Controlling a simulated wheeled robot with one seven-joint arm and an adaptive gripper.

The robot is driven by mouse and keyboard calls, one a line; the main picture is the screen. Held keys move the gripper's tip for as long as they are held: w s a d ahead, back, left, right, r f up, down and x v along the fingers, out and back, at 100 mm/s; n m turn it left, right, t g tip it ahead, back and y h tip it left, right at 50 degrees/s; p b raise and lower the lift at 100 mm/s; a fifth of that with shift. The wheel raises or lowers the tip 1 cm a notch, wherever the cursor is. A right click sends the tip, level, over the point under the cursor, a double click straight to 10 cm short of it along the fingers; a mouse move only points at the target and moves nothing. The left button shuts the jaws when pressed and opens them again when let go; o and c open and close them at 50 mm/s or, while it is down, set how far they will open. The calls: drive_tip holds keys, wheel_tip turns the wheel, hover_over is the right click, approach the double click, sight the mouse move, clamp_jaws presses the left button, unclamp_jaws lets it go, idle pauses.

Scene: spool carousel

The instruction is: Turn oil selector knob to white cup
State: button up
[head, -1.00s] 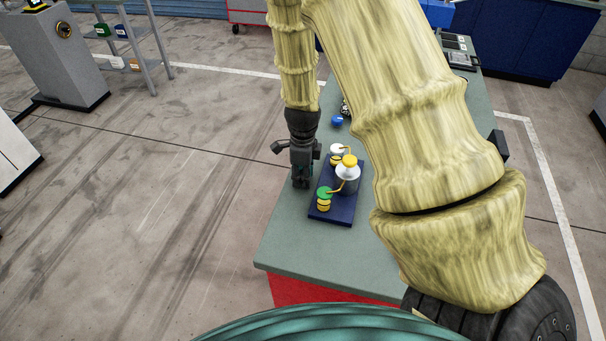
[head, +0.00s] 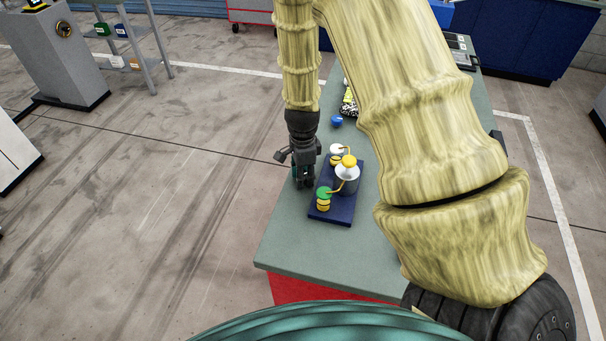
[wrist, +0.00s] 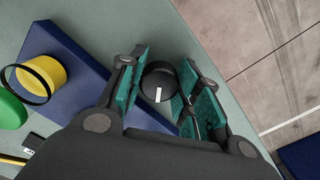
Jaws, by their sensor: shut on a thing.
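The black oil selector knob (wrist: 157,76) with a white pointer mark sits between the teal-padded fingers of my gripper (wrist: 160,88), which is shut on it. The mark points toward the bottom of the wrist view. In the head view my gripper (head: 303,182) is at the left edge of the dark blue base (head: 335,214) and hides the knob. The white-topped cup (head: 337,148) stands at the base's far end, the green-topped cup (head: 324,192) at its near end. Between them is a silver oil can (head: 347,180) with a yellow cap and thin yellow spouts.
The base is on a grey-green bench (head: 295,245); its front part is clear. A blue knob-like object (head: 337,120) and a black-and-white patterned item (head: 348,106) are farther back. In the wrist view a yellow cylinder (wrist: 45,72) with a black ring is left of my gripper.

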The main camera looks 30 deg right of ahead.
idle(0.3)
drive_tip(key=o, duration=1.1)
drive_tip(key=shift+a, duration=0.1)
drive_tip(key=shift+c, duration=0.2)
drive_tip(key=shift+r, duration=0.1)
wheel_tip(320, 180, up, 12)
